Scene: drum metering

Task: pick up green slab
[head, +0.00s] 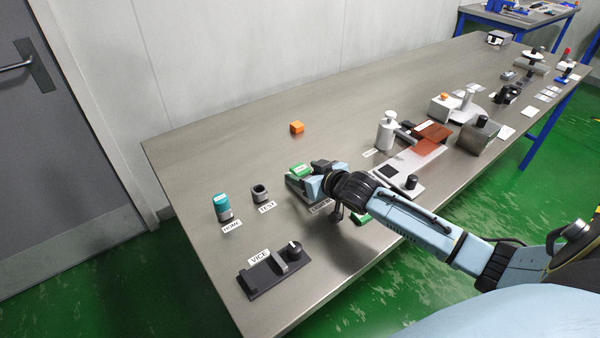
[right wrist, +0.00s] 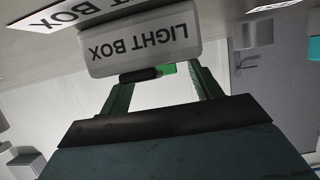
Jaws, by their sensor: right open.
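A green slab with pale marks (head: 302,170) shows just left of my right wrist in the head view, on or against a grey fixture. A second green piece (head: 361,218) shows partly below my right forearm; I cannot tell its full shape. My right gripper (head: 316,184) is over the fixture and largely hidden by its own wrist. In the right wrist view its open fingers (right wrist: 162,80) point at a pale block marked LIGHT BOX (right wrist: 140,40). A bit of green (right wrist: 168,68) shows between the fingertips, partly hidden by a dark bar. My left gripper is not seen.
A teal-topped cylinder (head: 223,207), a dark ring-shaped holder (head: 260,193) and a black vice (head: 270,273) stand to the left. An orange cube (head: 297,127) lies behind. A white bottle (head: 386,131) and several devices stand right. The table's back left is clear.

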